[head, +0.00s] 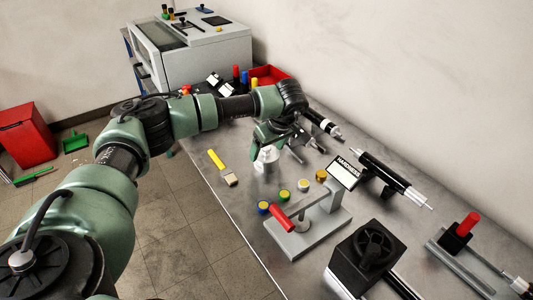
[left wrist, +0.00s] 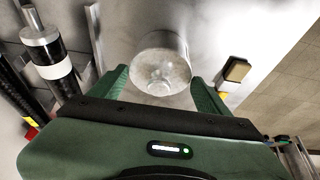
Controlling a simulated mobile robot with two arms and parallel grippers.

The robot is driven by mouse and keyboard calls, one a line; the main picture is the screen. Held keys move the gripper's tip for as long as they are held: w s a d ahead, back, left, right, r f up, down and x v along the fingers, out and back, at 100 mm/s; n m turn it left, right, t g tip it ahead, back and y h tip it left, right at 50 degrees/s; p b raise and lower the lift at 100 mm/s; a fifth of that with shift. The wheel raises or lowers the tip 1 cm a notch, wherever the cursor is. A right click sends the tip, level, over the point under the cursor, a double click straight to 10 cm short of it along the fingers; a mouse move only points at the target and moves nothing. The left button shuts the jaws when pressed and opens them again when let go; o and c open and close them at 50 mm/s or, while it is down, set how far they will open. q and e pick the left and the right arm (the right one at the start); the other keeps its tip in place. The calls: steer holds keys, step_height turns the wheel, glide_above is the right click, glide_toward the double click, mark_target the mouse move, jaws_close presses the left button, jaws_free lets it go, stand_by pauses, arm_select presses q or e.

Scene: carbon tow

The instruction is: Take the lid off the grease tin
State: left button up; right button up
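The grease tin (head: 267,155), a small silvery metal cylinder, stands on the grey bench below my left gripper. In the left wrist view the tin (left wrist: 165,48) shows its round lid (left wrist: 172,72) with a small knob facing the camera, and the lid sits on the tin. My left gripper (head: 262,144) is open. In the left wrist view its two green fingers stand on either side of the lid, with narrow gaps visible; I cannot tell how far the fingertips reach down. My right gripper is not in view.
A yellow-handled brush (head: 223,168) lies left of the tin near the bench edge. A hardness sign (head: 344,172) and black-and-silver cylinders (head: 322,122) are to the right.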

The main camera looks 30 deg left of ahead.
arm_select(q)
steer(key=c, duration=0.7)
steer(key=shift+c, duration=0.2)
steer(key=shift+r, duration=0.1)
